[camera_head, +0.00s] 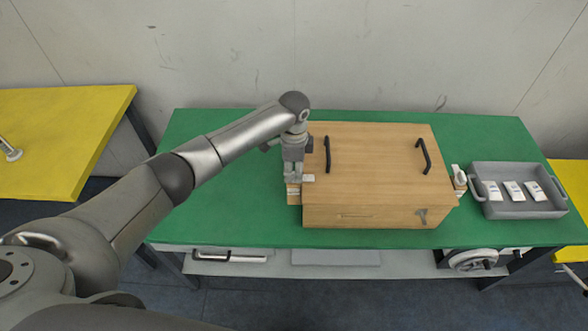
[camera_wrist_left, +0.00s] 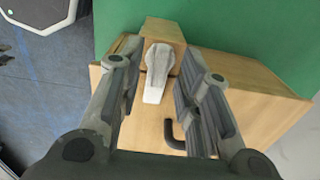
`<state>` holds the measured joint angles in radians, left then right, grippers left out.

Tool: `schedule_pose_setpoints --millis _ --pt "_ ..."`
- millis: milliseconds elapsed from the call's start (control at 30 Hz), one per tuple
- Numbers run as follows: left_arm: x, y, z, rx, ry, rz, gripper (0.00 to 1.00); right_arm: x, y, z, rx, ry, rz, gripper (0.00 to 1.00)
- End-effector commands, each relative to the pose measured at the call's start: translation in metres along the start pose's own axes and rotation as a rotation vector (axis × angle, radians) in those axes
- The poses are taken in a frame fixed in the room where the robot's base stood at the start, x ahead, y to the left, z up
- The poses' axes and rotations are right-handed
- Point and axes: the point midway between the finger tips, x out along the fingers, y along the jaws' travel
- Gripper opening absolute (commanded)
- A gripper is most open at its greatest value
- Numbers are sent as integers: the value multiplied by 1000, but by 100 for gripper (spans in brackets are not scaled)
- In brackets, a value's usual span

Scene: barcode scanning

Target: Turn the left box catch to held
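The wooden box (camera_head: 370,190) sits on the green table with its lid on. The left box catch shows in the wrist view as a pale grey lever (camera_wrist_left: 157,78) on a wooden block (camera_wrist_left: 165,30) at the box's side. In the head view the lever's pale end (camera_head: 308,178) shows beside my left gripper (camera_head: 294,180), which points down over it. In the wrist view my left gripper (camera_wrist_left: 160,65) is open, one finger on each side of the lever, with gaps visible. The right catch (camera_head: 460,178) is at the box's right side. My right gripper is not seen.
Two black handles (camera_head: 327,155) (camera_head: 423,157) stand on the lid. A grey tray (camera_head: 517,210) with several white items is right of the box. The green table (camera_head: 220,210) is clear left of the box. A yellow table (camera_head: 60,120) stands at left.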

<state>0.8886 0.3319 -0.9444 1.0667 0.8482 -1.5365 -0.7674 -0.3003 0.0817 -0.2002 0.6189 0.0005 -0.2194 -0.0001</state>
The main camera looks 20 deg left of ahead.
Motion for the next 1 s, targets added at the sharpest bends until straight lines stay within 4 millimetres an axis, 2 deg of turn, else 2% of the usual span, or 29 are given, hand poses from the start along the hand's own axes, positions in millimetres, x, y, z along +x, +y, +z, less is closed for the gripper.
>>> schedule_pose_setpoints --millis 400,500,700,1000 --pt "-82 -1 -1 1 3 -5 32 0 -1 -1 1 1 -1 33" --pt "-98 -1 0 0 1 -4 32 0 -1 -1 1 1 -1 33" --pt "-114 -1 0 0 2 -2 32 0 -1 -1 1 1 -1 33" --pt "-115 -1 0 0 1 -2 32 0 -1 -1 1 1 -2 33"
